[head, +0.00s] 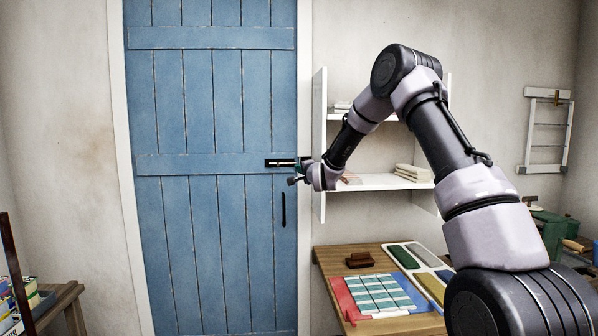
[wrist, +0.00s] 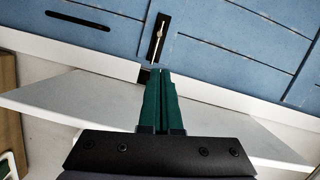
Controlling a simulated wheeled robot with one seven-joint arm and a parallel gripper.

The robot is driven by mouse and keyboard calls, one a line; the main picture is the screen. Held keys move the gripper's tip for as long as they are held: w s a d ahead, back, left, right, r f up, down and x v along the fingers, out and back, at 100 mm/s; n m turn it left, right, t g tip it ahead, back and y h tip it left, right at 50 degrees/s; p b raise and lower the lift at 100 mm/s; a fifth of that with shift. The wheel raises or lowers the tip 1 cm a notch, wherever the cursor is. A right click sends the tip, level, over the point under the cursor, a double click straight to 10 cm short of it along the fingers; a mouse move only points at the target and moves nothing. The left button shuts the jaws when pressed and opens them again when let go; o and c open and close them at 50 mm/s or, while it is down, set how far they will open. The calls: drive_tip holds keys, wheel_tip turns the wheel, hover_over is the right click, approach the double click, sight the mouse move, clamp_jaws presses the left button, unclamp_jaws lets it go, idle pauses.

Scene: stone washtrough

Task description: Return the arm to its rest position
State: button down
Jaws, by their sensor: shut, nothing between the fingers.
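My gripper (wrist: 161,80) shows in the wrist view with its two green fingers together and nothing between them. In the head view my gripper (head: 270,163) is in front of the right side of the blue plank door (head: 212,120), level with its middle crossbar. A dark latch plate (wrist: 157,38) on the door lies just beyond the fingertips in the wrist view. I cannot tell whether the fingers touch it. My arm is stretched out, bent at a raised elbow, and reaches left past the white cabinet.
Below is a wooden table (head: 330,262) with coloured trays and a brown block (head: 360,260). A small rack (head: 548,135) hangs at right. The floor is mostly out of view.

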drive_tip(key=s+d+r+n+g+h, duration=0.1)
drive_tip(key=s+d+r+n+g, duration=0.2)
drive_tip(key=s, duration=0.5)
drive_tip(key=s+d+r+h, duration=0.1)
drive_tip(key=s+d+r, duration=0.3)
drive_tip(key=s+r, duration=0.3)
drive_tip(key=s+d+r+n+g+h, duration=0.1)
drive_tip(key=s+d+r+n+g, duration=0.15)
drive_tip(key=s, duration=0.75)
drive_tip(key=s+d+f+n+g, duration=0.1)
drive_tip(key=s+d+g, duration=0.1)
drive_tip(key=s, duration=1.2)
drive_tip(key=s+d+f+n+g, duration=0.2)
drive_tip(key=s, duration=1.3)
drive_tip(key=shift+s+d+f, duration=0.25)
drive_tip(key=shift+d, duration=0.1)
